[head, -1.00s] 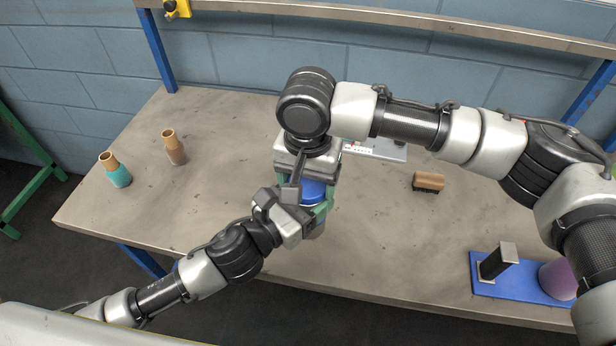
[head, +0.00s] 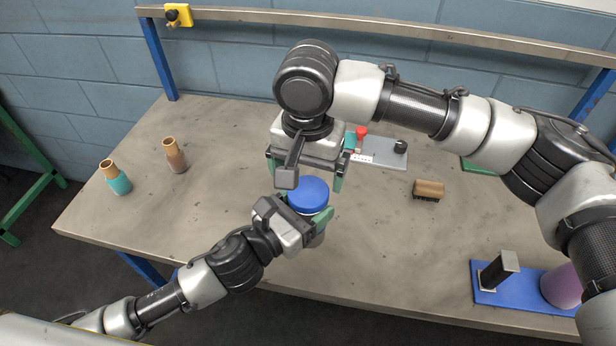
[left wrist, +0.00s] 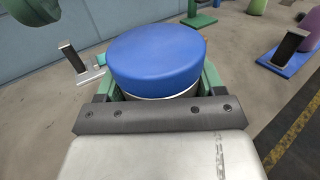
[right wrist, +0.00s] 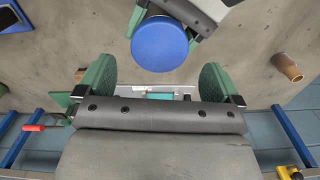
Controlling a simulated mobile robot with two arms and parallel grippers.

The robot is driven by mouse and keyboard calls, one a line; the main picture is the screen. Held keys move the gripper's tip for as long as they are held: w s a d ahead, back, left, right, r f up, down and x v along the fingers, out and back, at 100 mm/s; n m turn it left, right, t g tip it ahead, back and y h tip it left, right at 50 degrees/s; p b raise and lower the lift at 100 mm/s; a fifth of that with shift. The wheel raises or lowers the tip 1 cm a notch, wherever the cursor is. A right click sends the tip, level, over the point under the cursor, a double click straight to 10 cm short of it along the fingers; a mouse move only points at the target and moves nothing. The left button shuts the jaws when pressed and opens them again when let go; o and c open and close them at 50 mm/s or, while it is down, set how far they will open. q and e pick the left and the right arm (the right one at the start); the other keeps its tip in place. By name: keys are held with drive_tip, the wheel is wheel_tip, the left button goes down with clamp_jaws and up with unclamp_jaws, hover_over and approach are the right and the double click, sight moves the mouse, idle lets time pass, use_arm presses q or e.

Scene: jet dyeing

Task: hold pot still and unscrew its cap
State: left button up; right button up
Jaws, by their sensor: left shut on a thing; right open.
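The pot (head: 318,236) is mostly hidden under its blue cap (head: 308,192) and behind my left gripper. The cap sits on top of it, and the left wrist view shows the cap (left wrist: 157,58) close up with a thin strip of the metal pot below. My left gripper (head: 308,220) is shut around the pot below the cap. My right gripper (head: 305,172) is open and empty, above and behind the cap. In the right wrist view the cap (right wrist: 160,44) lies beyond the open fingertips, apart from them.
Two brown-topped bobbins stand at the left, one teal (head: 118,182), one brownish (head: 174,156). A grey panel (head: 385,155) with a red knob is behind the grippers. A brush-like block (head: 428,190) and a blue stand (head: 520,292) with a purple object (head: 560,286) are at right.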

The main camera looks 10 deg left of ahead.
sight(308, 190)
wheel_tip(308, 190, up, 3)
drive_tip(key=m, duration=0.2)
drive_tip(key=shift+m, duration=0.4)
drive_tip(key=shift+f, duration=0.2)
wheel_tip(308, 190, down, 8)
drive_tip(key=shift+r, duration=0.25)
drive_tip(key=shift+c, duration=0.4)
drive_tip(key=c, duration=0.9)
drive_tip(key=shift+o, duration=0.2)
drive_tip(key=n, duration=0.3)
